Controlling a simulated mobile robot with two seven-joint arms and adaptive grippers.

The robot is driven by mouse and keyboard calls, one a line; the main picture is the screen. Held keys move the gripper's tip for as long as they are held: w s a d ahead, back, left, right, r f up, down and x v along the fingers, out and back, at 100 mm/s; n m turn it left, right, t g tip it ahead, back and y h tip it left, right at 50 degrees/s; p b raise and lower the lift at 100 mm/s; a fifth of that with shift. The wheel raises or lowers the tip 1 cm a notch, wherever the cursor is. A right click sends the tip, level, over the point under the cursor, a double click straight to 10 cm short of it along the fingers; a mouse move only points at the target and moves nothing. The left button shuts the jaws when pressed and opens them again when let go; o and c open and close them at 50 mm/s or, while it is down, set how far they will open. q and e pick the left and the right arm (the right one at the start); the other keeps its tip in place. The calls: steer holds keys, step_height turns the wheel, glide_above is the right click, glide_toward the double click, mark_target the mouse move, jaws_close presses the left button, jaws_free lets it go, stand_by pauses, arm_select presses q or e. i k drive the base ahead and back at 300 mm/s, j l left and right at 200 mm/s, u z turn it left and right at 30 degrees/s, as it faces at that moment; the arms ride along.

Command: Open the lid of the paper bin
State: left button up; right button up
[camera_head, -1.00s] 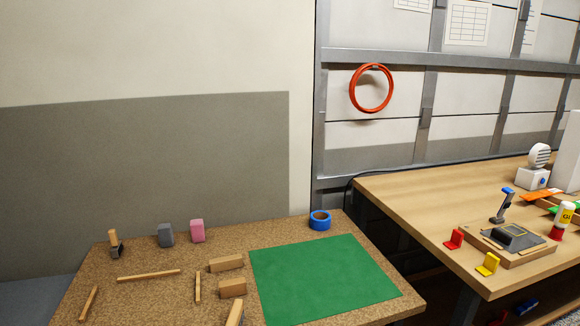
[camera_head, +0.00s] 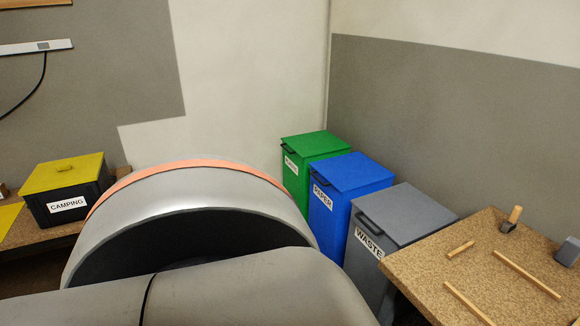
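The paper bin (camera_head: 328,222) is the blue one, standing in the corner between a green bin and a grey bin. Its front label reads "PAPER". Its flat blue lid (camera_head: 350,172) is shut, with a dark handle (camera_head: 320,179) at the front edge. A large part of my own arm fills the lower middle of the view, in front of the bins, and covers the lower part of the paper bin. Neither of my grippers is in view.
The green bin (camera_head: 312,147) stands behind and left, its label partly legible. The grey waste bin (camera_head: 408,215) stands in front and right. A cork-topped table (camera_head: 480,265) with wooden pieces is at the right. A camping box (camera_head: 68,190) with a yellow lid sits on a left table.

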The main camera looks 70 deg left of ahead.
mark_target(353, 172)
steer(key=u, duration=2.15)
steer(key=i+j+z, duration=0.15)
steer(key=z, duration=0.25)
steer(key=j+z, duration=0.2)
steer(key=z, duration=0.2)
steer(key=i+j+z, duration=0.1)
steer(key=j, duration=0.2)
steer(key=i+j+z, duration=0.15)
steer(key=j, duration=0.2)
steer(key=j+z, duration=0.1)
steer(key=j, duration=0.2)
steer(key=i+j, duration=0.1)
steer(key=j, duration=0.4)
steer(key=i+j+z, duration=0.1)
steer(key=j, duration=0.35)
steer(key=i+j, duration=0.5)
steer(key=i, duration=0.1)
